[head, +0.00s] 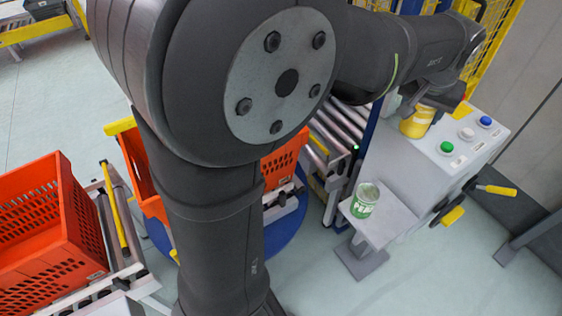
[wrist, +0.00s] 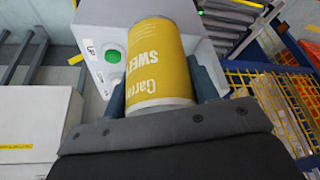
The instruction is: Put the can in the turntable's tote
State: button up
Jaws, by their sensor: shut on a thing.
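My gripper (head: 424,104) is shut on a yellow can (head: 417,123) above the grey console at the right. In the wrist view the yellow can (wrist: 160,62) is between the two fingers (wrist: 163,88), with "SWEET" printed on its side. A green can (head: 365,197) labelled as peas stands upright on a small grey stand (head: 385,222). The blue turntable (head: 285,240) carries an orange tote (head: 287,155), largely hidden behind my arm. The tote's inside barely shows.
Another orange tote (head: 85,235) stands on a roller conveyor (head: 120,240) at the left. The console (head: 445,150) bears green, white and blue buttons. Yellow mesh fencing (wrist: 295,105) and a blue post stand near the gripper.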

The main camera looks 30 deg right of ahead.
jog(key=w+r+n, duration=0.2)
jog(key=w+r, duration=0.2)
jog(key=w, duration=1.2)
jog(key=w+a+f, duration=0.3)
jog(key=w+f, duration=0.9)
jog(key=w+a+f, duration=0.4)
jog(key=w+f, duration=0.8)
jog(key=shift+w+a+f+m+g+h, duration=0.2)
jog(key=shift+w+a+f+m, duration=0.9)
jog(key=shift+f, duration=4.9)
jog(key=shift+w+a+f+m+g, duration=0.55)
jog(key=shift+a+f+m, duration=1)
jog(key=shift+f, duration=4.45)
jog(key=shift+w+a+f+m+g+h, duration=0.15)
jog(key=shift+w+a+f+m, duration=1.15)
jog(key=shift+f, duration=4.7)
jog(key=shift+s+a+f+n, duration=0.15)
jog(key=shift+s+a+n, duration=0.25)
jog(key=shift+n, duration=0.05)
